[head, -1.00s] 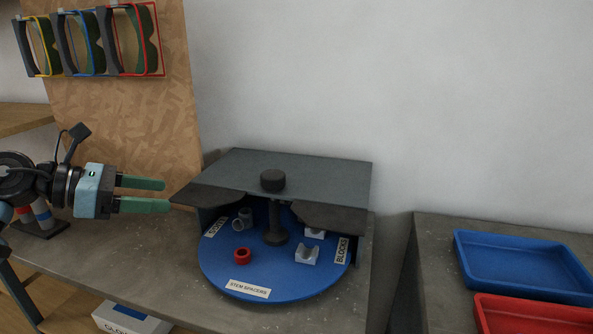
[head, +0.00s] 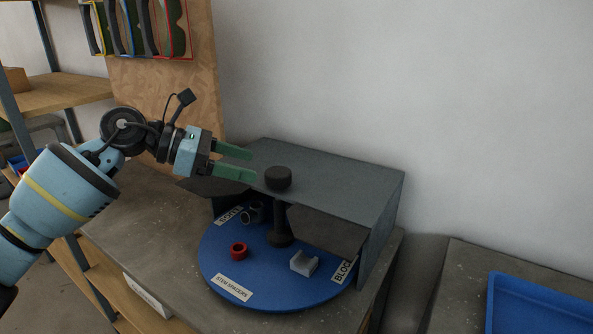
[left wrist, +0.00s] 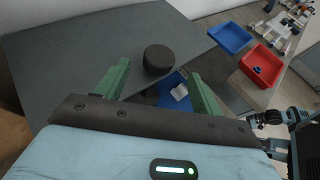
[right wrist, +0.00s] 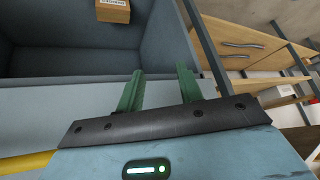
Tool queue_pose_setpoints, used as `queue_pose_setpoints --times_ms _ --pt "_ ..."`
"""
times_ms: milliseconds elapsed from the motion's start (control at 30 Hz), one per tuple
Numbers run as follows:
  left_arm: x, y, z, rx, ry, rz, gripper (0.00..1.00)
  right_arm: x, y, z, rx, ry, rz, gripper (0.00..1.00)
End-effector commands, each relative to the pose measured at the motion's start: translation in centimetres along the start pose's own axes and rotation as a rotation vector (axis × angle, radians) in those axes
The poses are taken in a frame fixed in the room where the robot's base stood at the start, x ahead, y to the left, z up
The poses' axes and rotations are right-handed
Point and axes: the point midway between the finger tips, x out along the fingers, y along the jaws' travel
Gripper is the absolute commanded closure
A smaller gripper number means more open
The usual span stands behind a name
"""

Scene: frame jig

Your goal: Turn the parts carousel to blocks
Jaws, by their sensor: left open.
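The blue round parts carousel (head: 215,265) sits under a grey cover (head: 330,180), its front part exposed. The STEM SPACERS label (head: 233,287) faces front. The BLOCKS label (head: 343,270) is at the right, partly hidden by the cover's side wall. A black knob (head: 278,178) stands above the cover, over the central post (head: 281,225). My left gripper (head: 252,164) is open and empty, just left of the knob and apart from it. In the left wrist view the knob (left wrist: 158,58) shows ahead between the fingers. My right gripper (right wrist: 160,70) is open and empty, away from the carousel.
On the carousel are a red ring (head: 239,250), a pale block (head: 304,262) and dark tubes (head: 253,212). A blue tray (head: 530,310) lies on the right-hand surface. A particle board with hanging frames (head: 140,25) stands behind my left arm.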

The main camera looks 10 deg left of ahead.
Motion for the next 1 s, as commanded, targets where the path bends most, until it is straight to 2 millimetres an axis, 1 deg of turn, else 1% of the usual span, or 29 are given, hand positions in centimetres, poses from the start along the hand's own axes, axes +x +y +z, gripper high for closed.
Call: queue_pose_setpoints --times_ms 200,333,467,600,733,900,1000 --pt "0.0 0.0 0.0 0.000 0.000 0.001 0.33 0.0 0.0 -0.1 0.000 0.003 0.000 0.64" --pt "0.6 0.0 0.1 0.000 -0.001 -0.001 0.33 -0.1 0.0 -0.3 0.000 0.004 -0.001 0.64" --pt "2.2 -0.1 0.1 0.001 0.000 -0.002 0.33 -0.2 -0.1 -0.5 0.000 0.008 0.000 0.64" --pt "4.4 -0.1 0.2 0.001 -0.001 -0.001 0.33 -0.3 -0.1 -0.7 -0.001 0.011 0.000 0.64" --pt "6.2 -0.1 0.1 0.000 -0.001 -0.001 0.33 -0.4 -0.1 -0.7 -0.001 0.010 0.000 0.64" --pt "7.5 -0.1 0.1 0.001 -0.001 0.001 0.33 -0.5 -0.1 -0.5 -0.001 0.006 0.000 0.64" --pt "7.8 0.0 0.0 0.000 0.000 0.002 0.33 -0.5 -0.1 -0.5 -0.001 0.005 0.000 0.64"
